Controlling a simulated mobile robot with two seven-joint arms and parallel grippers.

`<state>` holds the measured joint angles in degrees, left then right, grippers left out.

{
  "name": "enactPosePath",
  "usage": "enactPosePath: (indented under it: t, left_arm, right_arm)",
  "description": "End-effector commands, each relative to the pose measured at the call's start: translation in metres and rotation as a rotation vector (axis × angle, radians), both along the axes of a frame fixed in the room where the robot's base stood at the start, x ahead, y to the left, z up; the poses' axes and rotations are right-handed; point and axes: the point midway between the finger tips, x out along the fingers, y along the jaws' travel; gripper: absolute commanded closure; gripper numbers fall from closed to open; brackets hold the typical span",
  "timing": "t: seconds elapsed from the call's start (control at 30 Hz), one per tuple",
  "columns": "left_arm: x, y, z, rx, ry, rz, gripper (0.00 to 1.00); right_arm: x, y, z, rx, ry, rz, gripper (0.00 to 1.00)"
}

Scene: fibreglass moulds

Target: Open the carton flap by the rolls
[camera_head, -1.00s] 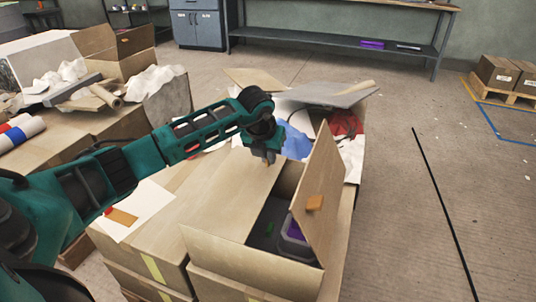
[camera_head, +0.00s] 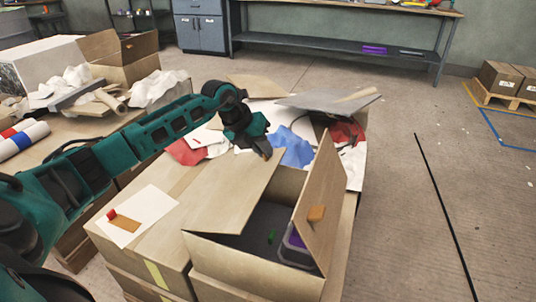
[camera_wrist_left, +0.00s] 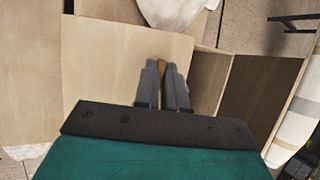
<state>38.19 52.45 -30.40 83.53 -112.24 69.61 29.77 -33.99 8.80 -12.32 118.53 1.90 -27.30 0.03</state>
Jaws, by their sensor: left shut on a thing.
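An open carton (camera_head: 235,262) stands at the front, with a dark inside holding a purple-rimmed tub (camera_head: 295,247). Its left flap (camera_head: 215,197) slants over part of the opening. Its right flap (camera_head: 322,185) stands up and bears an orange tab (camera_head: 316,213). My left gripper (camera_head: 267,154) is at the far edge of the left flap. In the left wrist view, its fingers (camera_wrist_left: 163,84) are shut on a brown tab (camera_wrist_left: 162,64) beside the pale flap panel (camera_wrist_left: 125,55). Rolls with red and blue bands (camera_head: 20,138) lie at the far left. My right gripper is not in view.
Crumpled blue cloth (camera_head: 291,147) and red cloth (camera_head: 345,132) lie behind the carton. A white sheet (camera_head: 140,215) lies to its left. A grey board (camera_head: 330,99) lies at the back. The floor (camera_head: 395,200) right of the carton is mostly clear.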

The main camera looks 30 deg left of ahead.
Motion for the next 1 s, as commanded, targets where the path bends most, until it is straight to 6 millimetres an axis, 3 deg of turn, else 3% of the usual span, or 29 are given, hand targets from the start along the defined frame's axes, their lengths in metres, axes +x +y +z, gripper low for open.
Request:
enactPosePath:
  t: [0.6, 1.0]
  left_arm:
    - [-0.014, 0.053, 0.036, -0.519, -0.118, 0.003, 1.00]
    - [-0.018, 0.071, 0.043, -0.550, -0.128, 0.000, 1.00]
  right_arm:
    - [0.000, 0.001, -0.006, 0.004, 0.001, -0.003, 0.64]
    - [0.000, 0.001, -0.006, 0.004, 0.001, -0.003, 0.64]
